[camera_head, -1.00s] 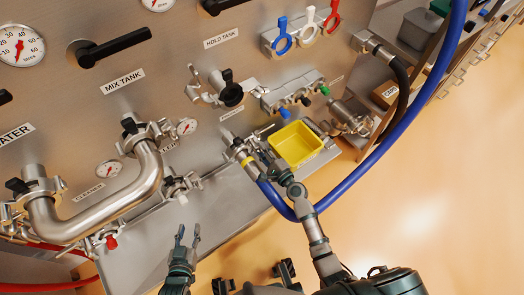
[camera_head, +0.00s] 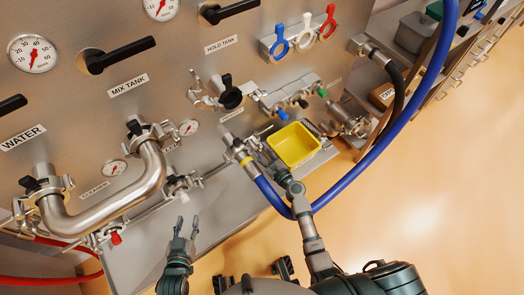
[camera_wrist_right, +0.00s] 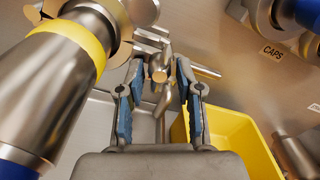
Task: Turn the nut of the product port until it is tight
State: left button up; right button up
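The product port fitting (camera_head: 237,148) is on the steel panel, with a yellow-banded metal coupling and a blue hose (camera_head: 270,192) below it. In the right wrist view the yellow-banded coupling (camera_wrist_right: 62,75) fills the left side. A metal wing-type nut (camera_wrist_right: 160,76) lies ahead, between the fingertips in the picture; contact cannot be told. My right gripper (camera_wrist_right: 158,85) is open, its blue-padded fingers either side of the nut. In the head view it (camera_head: 272,160) is partly hidden beside the coupling. My left gripper (camera_head: 184,228) is open and empty, low in front of the panel, away from the port.
A yellow bin (camera_head: 294,145) stands on the ledge just right of the port. A bent steel pipe (camera_head: 140,190) and a valve (camera_head: 180,184) are to the left. The floor (camera_head: 430,200) at right is clear.

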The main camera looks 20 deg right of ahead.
jog(key=v, duration=0.9)
jog(key=shift+r, duration=0.25)
jog(key=shift+a, duration=0.15)
